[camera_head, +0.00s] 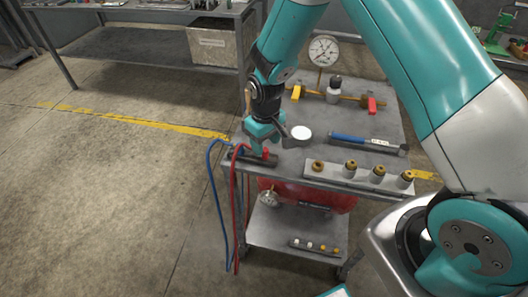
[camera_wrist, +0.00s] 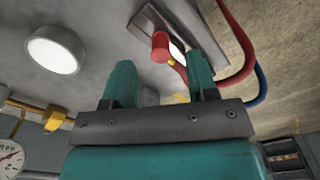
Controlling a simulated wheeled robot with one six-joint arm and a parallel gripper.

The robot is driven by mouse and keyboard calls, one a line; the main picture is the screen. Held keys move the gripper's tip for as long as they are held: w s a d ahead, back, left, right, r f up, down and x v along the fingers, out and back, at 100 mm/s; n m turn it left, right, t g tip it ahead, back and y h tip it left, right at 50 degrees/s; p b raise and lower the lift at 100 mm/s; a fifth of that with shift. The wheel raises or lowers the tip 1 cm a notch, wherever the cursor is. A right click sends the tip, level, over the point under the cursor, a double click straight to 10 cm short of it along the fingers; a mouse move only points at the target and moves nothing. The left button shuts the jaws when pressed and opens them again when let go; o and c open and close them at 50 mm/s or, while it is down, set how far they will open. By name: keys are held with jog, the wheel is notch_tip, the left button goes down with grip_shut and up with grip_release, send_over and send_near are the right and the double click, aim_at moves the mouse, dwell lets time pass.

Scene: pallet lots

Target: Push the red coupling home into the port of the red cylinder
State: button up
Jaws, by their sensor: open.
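The red coupling (camera_head: 267,153) sits in a dark holder at the left front corner of the cart top.
Red (camera_head: 235,205) and blue (camera_head: 214,185) hoses hang down the cart's left side. A dial gauge with a valve manifold (camera_head: 333,96), a blue-handled tool (camera_head: 350,139) and a block of brass fittings (camera_head: 335,172) occupy the top. A round white-faced object (camera_head: 301,132) stands near my gripper.

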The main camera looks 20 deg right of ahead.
aim_at(265, 149)
jog(key=shift+f+p, duration=0.35)
jog(key=shift+f, duration=1.5)
jog(key=shift+c, duration=0.5)
jog(key=c, duration=0.9)
